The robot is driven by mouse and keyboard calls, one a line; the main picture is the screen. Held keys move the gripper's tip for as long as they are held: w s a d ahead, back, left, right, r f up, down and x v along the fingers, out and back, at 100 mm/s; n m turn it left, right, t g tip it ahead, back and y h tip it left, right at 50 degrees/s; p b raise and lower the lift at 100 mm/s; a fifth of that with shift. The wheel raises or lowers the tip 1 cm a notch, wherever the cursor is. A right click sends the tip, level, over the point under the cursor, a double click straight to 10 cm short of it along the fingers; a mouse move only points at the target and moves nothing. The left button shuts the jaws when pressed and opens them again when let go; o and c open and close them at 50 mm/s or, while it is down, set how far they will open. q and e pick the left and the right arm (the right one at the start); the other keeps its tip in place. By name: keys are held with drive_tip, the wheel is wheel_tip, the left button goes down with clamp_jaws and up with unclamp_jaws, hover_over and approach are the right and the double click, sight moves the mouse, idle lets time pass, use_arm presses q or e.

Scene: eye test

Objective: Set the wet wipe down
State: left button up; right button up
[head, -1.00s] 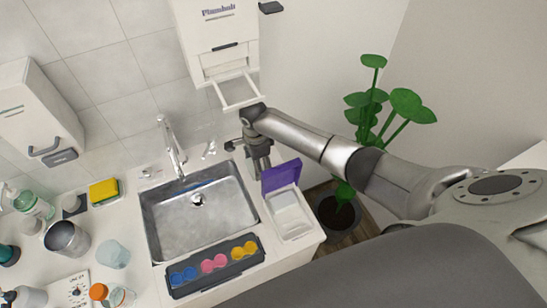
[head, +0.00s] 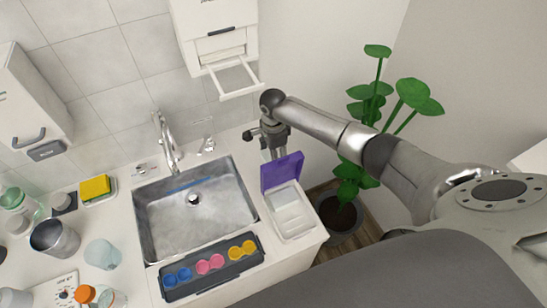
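A white wipes box (head: 291,212) with its purple lid (head: 282,172) raised stands on the counter right of the sink. White material shows inside it; I cannot make out a separate wet wipe. My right gripper (head: 274,154) points down just behind the raised lid, over the counter's back right part. Its fingers are small and partly hidden by the lid, so I cannot tell whether they are open or hold anything. My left gripper is not in view.
The steel sink (head: 195,215) is left of the box, with a tray of coloured cups (head: 212,266) at its front edge. A dispenser with an open drawer (head: 236,77) hangs above my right arm. A potted plant (head: 341,215) stands right of the counter.

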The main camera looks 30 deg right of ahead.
drive_tip(key=shift+r, duration=0.1)
drive_tip(key=o, duration=0.7)
drive_tip(key=shift+f, duration=0.2)
drive_tip(key=shift+r, duration=0.1)
wheel_tip(320, 180, up, 12)
drive_tip(key=shift+r+b, duration=0.1)
drive_tip(key=shift+b, duration=0.65)
